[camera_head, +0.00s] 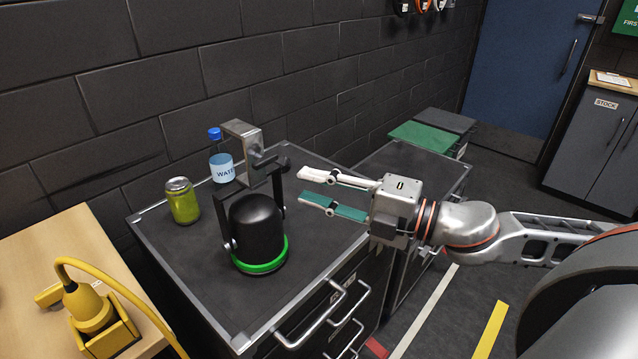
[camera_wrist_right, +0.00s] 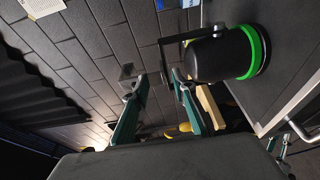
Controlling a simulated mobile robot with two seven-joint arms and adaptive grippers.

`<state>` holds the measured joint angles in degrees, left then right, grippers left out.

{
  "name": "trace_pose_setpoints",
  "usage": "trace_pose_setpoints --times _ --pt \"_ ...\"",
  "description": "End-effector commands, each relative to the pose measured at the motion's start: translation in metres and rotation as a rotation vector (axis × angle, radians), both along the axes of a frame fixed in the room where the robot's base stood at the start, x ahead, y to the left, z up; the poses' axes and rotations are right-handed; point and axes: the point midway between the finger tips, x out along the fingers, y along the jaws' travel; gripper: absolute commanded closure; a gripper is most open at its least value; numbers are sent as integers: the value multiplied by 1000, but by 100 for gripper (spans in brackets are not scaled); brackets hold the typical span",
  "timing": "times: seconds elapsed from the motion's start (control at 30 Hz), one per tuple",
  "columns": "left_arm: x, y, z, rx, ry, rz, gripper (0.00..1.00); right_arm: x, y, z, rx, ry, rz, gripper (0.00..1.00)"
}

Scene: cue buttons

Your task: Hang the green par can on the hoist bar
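The green par can (camera_head: 257,232), a black lamp with a bright green front ring, stands ring-down on a dark cabinet top (camera_head: 310,225). Its black yoke rises to a grey hook clamp (camera_head: 243,140). The lamp also shows in the right wrist view (camera_wrist_right: 222,55). My right gripper (camera_head: 316,189) is open and empty, to the right of the yoke and apart from it. Its two fingers also show in the right wrist view (camera_wrist_right: 157,95). My left gripper is not in view. I do not see the hoist bar in either view.
A green can (camera_head: 182,200) and a water bottle (camera_head: 222,168) stand behind the lamp at the cabinet's back left. A yellow corded device (camera_head: 92,310) sits on a wooden table (camera_head: 45,255) at the left. A green flat item (camera_head: 424,136) lies at the back right.

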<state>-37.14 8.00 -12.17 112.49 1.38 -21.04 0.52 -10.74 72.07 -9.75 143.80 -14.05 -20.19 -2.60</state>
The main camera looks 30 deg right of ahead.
Motion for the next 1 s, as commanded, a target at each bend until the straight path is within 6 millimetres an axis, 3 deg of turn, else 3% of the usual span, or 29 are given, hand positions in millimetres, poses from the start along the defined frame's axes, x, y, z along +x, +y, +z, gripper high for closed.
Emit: trace_pose_setpoints --times 0.8,1.0 --pt "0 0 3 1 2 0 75 -4 -4 -1 0 3 -4 74" --pt "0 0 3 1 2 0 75 8 -25 -18 79 38 -143 74"
